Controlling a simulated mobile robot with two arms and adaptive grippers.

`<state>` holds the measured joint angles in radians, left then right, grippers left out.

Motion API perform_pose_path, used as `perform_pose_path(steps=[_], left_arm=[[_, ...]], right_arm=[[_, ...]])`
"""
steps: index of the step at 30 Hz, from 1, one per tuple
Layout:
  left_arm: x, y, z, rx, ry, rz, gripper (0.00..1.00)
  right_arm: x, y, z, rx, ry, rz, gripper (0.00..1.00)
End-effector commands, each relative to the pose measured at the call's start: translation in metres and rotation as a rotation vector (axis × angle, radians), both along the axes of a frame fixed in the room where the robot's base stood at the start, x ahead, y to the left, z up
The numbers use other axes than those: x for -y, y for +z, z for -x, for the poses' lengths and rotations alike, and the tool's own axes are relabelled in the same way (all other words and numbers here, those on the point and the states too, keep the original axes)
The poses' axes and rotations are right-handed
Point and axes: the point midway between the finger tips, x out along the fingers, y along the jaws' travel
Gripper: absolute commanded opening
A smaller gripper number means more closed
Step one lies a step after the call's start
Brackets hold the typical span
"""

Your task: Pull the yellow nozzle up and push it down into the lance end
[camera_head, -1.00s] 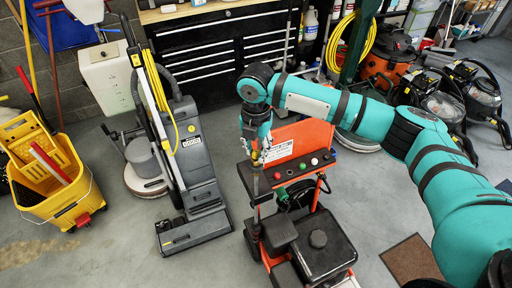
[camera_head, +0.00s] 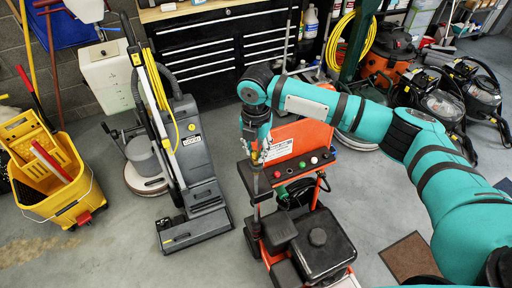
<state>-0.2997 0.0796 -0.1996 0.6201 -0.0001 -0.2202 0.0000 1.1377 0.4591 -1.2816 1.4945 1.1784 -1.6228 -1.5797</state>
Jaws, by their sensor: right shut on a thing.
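A red and black pressure washer (camera_head: 318,248) stands on the grey floor in the middle of the head view. Its upright red panel (camera_head: 305,142) carries a white label, above a dark control box with coloured knobs (camera_head: 314,160). My right gripper (camera_head: 257,162) is at the left edge of this panel, pointing down, at the top of a thin dark upright, probably the lance (camera_head: 256,196). It is shut, with small yellow bits at the fingers that look like the yellow nozzle. The fingers hide most of it; whether it touches the lance end I cannot tell. My left gripper is out of view.
A grey upright floor machine (camera_head: 195,185) stands left of the washer, and a yellow mop bucket (camera_head: 60,190) further left. A black tool chest (camera_head: 220,50) is behind. Several vacuums (camera_head: 430,100) stand at the back right. A brown mat (camera_head: 408,257) lies at the right.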

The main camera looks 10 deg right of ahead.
Motion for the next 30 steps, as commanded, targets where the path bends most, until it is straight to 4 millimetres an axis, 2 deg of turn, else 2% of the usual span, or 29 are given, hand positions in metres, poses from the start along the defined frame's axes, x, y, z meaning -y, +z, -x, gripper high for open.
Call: perform_pose_path(steps=[7,8,14,23,26,30], left_arm=[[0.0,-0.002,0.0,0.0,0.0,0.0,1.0],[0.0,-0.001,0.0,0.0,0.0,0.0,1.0],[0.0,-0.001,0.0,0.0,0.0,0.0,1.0],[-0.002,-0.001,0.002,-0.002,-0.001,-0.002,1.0],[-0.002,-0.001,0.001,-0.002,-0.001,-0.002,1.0],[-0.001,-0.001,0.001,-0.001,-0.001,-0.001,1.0]], right_arm=[[0.0,-0.006,0.0,-0.001,0.0,0.001,0.0],[0.0,-0.005,0.0,0.0,0.0,0.0,0.25],[0.0,-0.005,0.0,0.0,0.0,0.0,0.5],[0.0,-0.002,0.0,0.001,0.0,0.0,0.5],[0.0,0.007,-0.001,0.002,0.0,-0.001,0.5],[0.0,0.034,-0.001,0.005,0.0,-0.002,0.5]])
